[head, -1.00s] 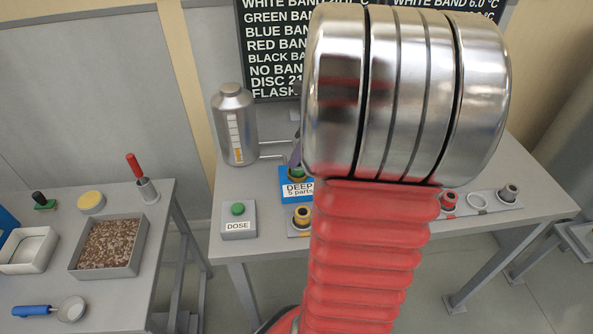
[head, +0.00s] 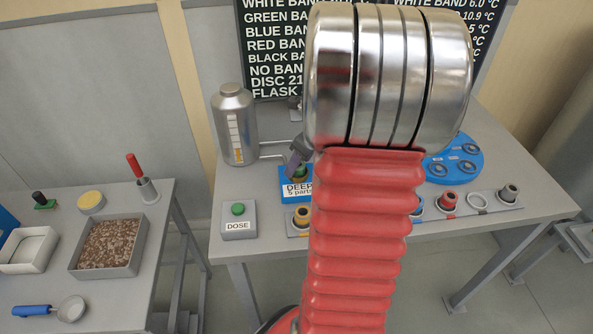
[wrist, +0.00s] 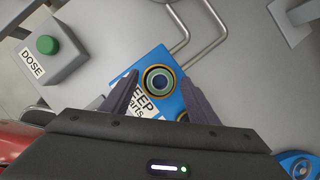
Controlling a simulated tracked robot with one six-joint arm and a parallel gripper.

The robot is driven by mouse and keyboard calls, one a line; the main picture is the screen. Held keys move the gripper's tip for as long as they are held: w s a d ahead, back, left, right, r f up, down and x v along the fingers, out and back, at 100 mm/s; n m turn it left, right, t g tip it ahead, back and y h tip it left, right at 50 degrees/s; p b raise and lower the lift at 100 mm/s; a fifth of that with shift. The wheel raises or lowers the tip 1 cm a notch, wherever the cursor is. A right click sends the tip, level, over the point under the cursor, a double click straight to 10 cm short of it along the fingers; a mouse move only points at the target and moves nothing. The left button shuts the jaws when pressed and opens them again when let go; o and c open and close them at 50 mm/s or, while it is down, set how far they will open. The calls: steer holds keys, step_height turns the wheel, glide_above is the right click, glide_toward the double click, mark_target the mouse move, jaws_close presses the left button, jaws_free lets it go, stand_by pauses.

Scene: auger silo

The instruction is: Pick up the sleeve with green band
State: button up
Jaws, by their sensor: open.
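The sleeve with green band (head: 299,172) stands on the blue block labelled DEEP 5 parts (head: 297,189), partly hidden by my gripper in the head view. In the wrist view the sleeve (wrist: 160,82) is seen from above as a round ring with a dark centre on the blue block (wrist: 150,60). My gripper (wrist: 158,100) is open. Its two dark purple fingers lie left and right of the sleeve in the picture, apart from it, with nothing between them that I can see gripped. In the head view only part of my gripper (head: 299,150) shows beside my arm.
A DOSE box with a green button (head: 238,210) stands left of the block. A metal canister (head: 234,125) with pipes stands behind. A rack (head: 480,202) with several sleeves runs along the front edge, and a round blue tray (head: 455,160) lies right of my arm.

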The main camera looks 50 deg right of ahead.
steer(key=shift+c, duration=0.2)
jaws_close()
stand_by(0.7)
